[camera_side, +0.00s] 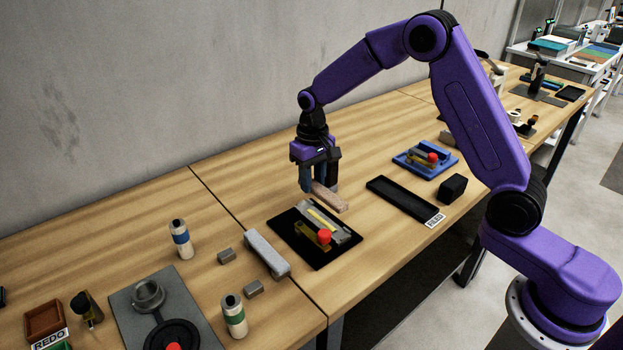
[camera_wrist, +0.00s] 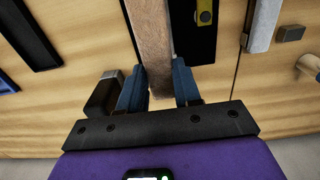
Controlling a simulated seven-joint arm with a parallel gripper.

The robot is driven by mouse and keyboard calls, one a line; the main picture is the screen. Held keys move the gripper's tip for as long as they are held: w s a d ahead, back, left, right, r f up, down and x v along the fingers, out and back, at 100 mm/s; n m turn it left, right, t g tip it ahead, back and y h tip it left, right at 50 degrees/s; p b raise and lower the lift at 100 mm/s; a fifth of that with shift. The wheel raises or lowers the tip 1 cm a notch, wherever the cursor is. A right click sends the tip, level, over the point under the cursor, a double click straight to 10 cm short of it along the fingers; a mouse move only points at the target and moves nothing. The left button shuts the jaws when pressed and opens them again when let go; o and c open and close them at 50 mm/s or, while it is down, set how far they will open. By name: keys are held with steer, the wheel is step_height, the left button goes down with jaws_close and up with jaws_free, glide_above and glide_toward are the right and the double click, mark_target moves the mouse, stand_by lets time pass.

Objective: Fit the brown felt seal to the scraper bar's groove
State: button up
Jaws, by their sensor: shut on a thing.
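The brown felt seal (camera_side: 329,197) is a pale pinkish-brown strip in the side view. My gripper (camera_side: 318,187) is shut on it near the wall-side end. In the wrist view the seal (camera_wrist: 153,40) runs up from between the blue fingers (camera_wrist: 159,92). I cannot tell whether it touches the tabletop. The scraper bar (camera_side: 320,222) appears to be the grey bar with a yellowish line along it on a black plate (camera_side: 288,244), in front of the seal. The seal is apart from it. Any groove detail is too small to tell.
A brass clamp with a red knob (camera_side: 324,237) stands at the bar. An empty black tray (camera_side: 405,199) and a blue tray (camera_side: 425,159) lie to the right. A grey bar (camera_side: 267,252) lies left.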

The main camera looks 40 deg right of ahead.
glide_above(312, 213)
steer(key=shift+s+f, duration=0.1)
steer(key=shift+f, duration=2.7)
steer(key=shift+f, duration=0.2)
steer(key=shift+f, duration=0.85)
steer(key=o, duration=1.2)
steer(key=shift+c, duration=0.2)
step_height(312, 213, up, 18)
steer(key=shift+f, duration=0.25)
